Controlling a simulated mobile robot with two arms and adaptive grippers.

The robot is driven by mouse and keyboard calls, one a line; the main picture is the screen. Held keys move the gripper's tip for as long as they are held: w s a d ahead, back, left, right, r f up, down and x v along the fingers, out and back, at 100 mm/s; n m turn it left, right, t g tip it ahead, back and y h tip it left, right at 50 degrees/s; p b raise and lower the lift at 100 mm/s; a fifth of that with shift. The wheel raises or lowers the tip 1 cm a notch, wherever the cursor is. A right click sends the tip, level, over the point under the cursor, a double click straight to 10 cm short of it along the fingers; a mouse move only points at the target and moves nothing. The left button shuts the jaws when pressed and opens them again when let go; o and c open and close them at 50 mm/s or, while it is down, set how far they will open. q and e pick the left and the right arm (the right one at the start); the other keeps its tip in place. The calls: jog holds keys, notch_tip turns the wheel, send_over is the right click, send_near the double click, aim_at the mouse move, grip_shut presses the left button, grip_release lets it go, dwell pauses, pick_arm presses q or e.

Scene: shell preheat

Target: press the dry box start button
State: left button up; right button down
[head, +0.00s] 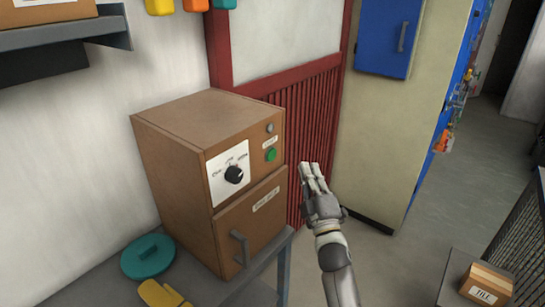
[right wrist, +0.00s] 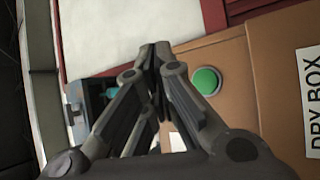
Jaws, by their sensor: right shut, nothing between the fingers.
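The dry box (head: 172,176) is a brown cabinet on a grey table in the head view. Its green start button (head: 270,155) is on the upper right of the front, below a small grey knob or lamp (head: 269,128). A black dial (head: 234,174) on a white plate is left of it. My right gripper (head: 312,172) is shut and empty, to the right of the box and apart from the button in the picture. In the right wrist view the shut fingertips (right wrist: 155,48) show left of the green button (right wrist: 206,81), with a "DRY BOX" label at the right. My left gripper is not in view.
A teal round lid (head: 148,257) and a yellow item (head: 160,294) lie on the grey table (head: 88,285) by the box. A small carton (head: 486,284) marked "TILE" sits at the lower right. A cream cabinet (head: 385,140) stands behind; floor between is clear.

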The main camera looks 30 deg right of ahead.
aim_at(271, 155)
jog(key=w+a+b, duration=0.2)
jog(key=w, duration=0.4)
jog(key=shift+w+a+b, duration=0.3)
jog(key=shift+w+a, duration=0.1)
jog(key=shift+w, duration=0.1)
dwell(1.1)
jog(key=shift+w+a+b, duration=0.15)
jog(key=shift+w+b, duration=0.1)
jog(key=shift+b, duration=0.05)
jog(key=shift+w+a+b, duration=0.2)
jog(key=shift+w+b, duration=0.1)
jog(key=shift+w, duration=0.1)
dwell(0.6)
jog(key=shift+s+d, duration=0.1)
jog(key=shift+s, duration=0.05)
jog(key=shift+s+d+p, duration=0.2)
jog(key=shift+s+p, duration=0.15)
jog(key=shift+s, duration=0.3)
